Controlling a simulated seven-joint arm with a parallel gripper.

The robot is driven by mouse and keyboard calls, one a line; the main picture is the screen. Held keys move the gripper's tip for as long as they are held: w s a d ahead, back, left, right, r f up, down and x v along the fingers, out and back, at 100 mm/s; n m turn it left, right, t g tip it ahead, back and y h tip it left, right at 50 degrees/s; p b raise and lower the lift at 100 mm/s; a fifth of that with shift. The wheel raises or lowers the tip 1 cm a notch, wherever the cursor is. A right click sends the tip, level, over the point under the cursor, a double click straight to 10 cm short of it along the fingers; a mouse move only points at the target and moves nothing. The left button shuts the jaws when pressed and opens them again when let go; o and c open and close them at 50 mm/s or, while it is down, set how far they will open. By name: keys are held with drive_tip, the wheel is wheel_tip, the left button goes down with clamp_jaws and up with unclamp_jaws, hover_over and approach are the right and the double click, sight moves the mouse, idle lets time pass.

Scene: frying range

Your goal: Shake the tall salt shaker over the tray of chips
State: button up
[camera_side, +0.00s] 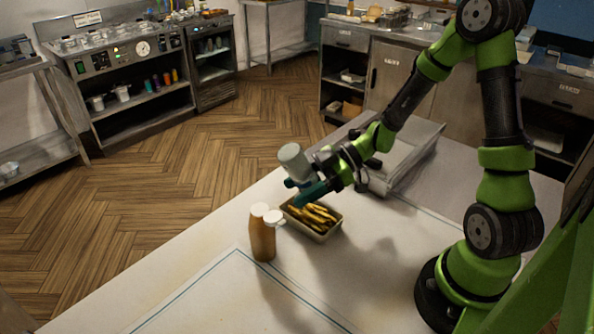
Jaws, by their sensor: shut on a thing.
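The tray of chips (321,237) is a small metal tray on the white table, filled with golden chips (318,213). My gripper (301,184) is above the tray's back left side, with its teal fingers shut on a pale grey, round-ended object, which I take to be the tall salt shaker (293,157). The shaker leans to the left and is clear of the table. The fingers hide its lower part, so I cannot tell which end its holes are on. No falling salt can be made out.
A larger pale metal tray (412,155) lies behind my wrist. The front of the table (210,295) is clear. Counters line the room beyond the wooden floor.

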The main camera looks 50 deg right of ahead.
sight(302, 169)
drive_tip(key=shift+r, duration=2.4)
drive_tip(key=shift+w+d+r+m+y, duration=0.15)
drive_tip(key=shift+d+m+y, duration=0.4)
drive_tip(key=shift+m, duration=0.55)
drive_tip(key=m, duration=0.1)
drive_tip(key=d+m+y, duration=0.1)
drive_tip(key=m, duration=0.1)
drive_tip(key=shift+d+r+m+t+y, duration=0.15)
drive_tip(key=shift+d+m+t+y, duration=0.1)
drive_tip(key=shift+m+t+y, duration=0.1)
drive_tip(key=w+d+r+n+t+h, duration=0.1)
drive_tip(key=d+n+t+h, duration=0.3)
drive_tip(key=n, duration=1.2)
drive_tip(key=w+d+r+n+t+h, duration=0.1)
drive_tip(key=d+n+t+h, duration=0.3)
drive_tip(key=n, duration=1.3)
drive_tip(key=shift+w+d+r+t, duration=0.2)
drive_tip(key=shift+d+r+t, duration=0.35)
drive_tip(key=shift+d+t, duration=0.9)
drive_tip(key=shift+d+g, duration=0.25)
drive_tip(key=shift+g, duration=0.05)
